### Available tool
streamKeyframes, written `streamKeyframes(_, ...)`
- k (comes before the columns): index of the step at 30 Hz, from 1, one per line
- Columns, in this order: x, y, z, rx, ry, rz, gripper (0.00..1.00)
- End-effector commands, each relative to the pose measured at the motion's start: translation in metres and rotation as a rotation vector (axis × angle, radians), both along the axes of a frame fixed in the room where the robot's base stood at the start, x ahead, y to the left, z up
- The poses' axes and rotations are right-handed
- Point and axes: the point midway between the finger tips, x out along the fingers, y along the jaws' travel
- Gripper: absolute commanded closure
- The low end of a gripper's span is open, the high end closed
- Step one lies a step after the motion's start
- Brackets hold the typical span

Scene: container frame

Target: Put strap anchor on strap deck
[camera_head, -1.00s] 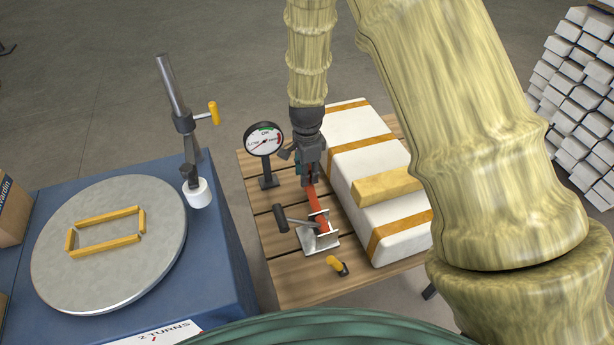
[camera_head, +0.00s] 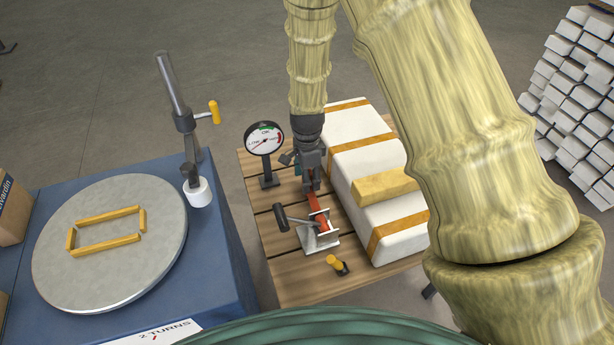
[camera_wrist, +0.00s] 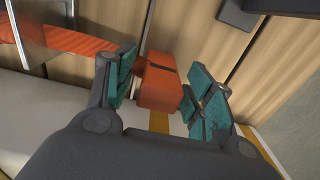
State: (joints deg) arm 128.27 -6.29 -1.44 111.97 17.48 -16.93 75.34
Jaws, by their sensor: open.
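An orange block, which looks like the strap anchor (camera_wrist: 160,88), sits between the teal finger pads of my gripper (camera_wrist: 163,92) in the wrist view. The fingers are open, with the block nearer the left pads. An orange strap (camera_wrist: 70,38) runs left from the block to a metal ratchet. In the head view my gripper (camera_head: 312,187) is low over the slatted wooden table, which I take to be the strap deck (camera_head: 285,288), beside the white bale. The orange strap (camera_head: 315,203) shows just below the gripper; the block is hidden there.
A metal ratchet (camera_head: 317,238) with a black-handled lever stands in front of my gripper. A white bale (camera_head: 358,165) with tan bands is close on the right. A dial gauge (camera_head: 264,138) stands on the left. A yellow-topped peg (camera_head: 334,261) is at the front.

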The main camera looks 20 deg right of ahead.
Motion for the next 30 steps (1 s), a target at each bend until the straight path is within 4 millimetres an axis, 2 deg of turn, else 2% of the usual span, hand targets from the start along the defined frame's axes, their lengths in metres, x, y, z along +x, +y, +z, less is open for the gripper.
streamKeyframes(8,0.000,0.000,0.016,-0.001,-0.002,0.001,0.47)
streamKeyframes(24,0.001,0.000,0.094,-0.001,-0.002,0.000,0.47)
streamKeyframes(30,0.001,0.000,0.114,0.000,-0.001,0.000,0.47)
